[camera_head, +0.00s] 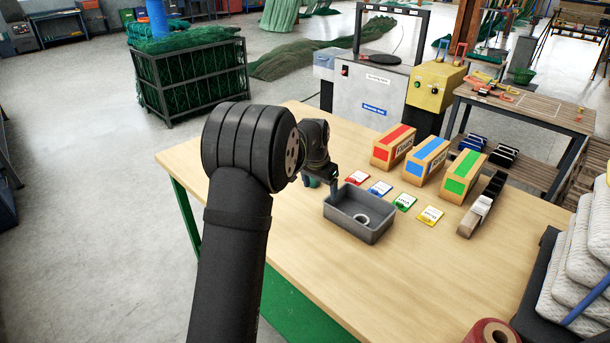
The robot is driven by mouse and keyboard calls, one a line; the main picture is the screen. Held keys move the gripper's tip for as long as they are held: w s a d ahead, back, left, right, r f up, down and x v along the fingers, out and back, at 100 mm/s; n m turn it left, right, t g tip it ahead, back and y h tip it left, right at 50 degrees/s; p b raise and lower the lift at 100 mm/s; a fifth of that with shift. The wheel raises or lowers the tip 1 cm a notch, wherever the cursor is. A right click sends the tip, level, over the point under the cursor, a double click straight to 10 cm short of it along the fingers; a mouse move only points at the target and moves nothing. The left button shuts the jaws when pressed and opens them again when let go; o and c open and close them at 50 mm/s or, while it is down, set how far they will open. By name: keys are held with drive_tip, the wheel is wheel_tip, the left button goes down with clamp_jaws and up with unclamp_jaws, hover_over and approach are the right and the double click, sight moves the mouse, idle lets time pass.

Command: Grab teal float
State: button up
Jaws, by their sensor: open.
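A small teal thing, which looks like the teal float (311,182), shows low at the end of my arm, left of the grey bin. It is partly hidden by my arm and gripper. My gripper (322,186) is open and points down at the float, close above the wooden table. One finger shows on the right side of the float; the other is hard to make out. I cannot tell whether the fingers touch the float.
A grey bin (343,223) holding a white ring (361,218) stands just right of my gripper. Several coloured cards and three boxes with red (394,146), blue (427,163) and green labels (463,178) lie beyond it. The table's front middle (390,285) is clear.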

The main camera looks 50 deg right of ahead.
drive_tip(key=w+d+r+n+t+h, duration=0.1)
drive_tip(key=w+d+h, duration=0.15)
drive_tip(key=w, duration=0.35)
drive_tip(key=w+d+r+n+h, duration=0.1)
drive_tip(key=w+d+n, duration=0.15)
drive_tip(key=w, duration=0.35)
drive_tip(key=shift+m, duration=0.25)
drive_tip(key=x, duration=1.2)
drive_tip(key=shift+w+d+r, duration=0.15)
drive_tip(key=shift+d+r, duration=0.05)
drive_tip(key=shift+d, duration=0.15)
drive_tip(key=shift+t, duration=0.3)
drive_tip(key=shift+x, duration=2.6)
drive_tip(key=shift+w, duration=0.2)
drive_tip(key=c, duration=1.1)
drive_tip(key=shift+o, duration=0.2)
drive_tip(key=shift+r, duration=0.15)
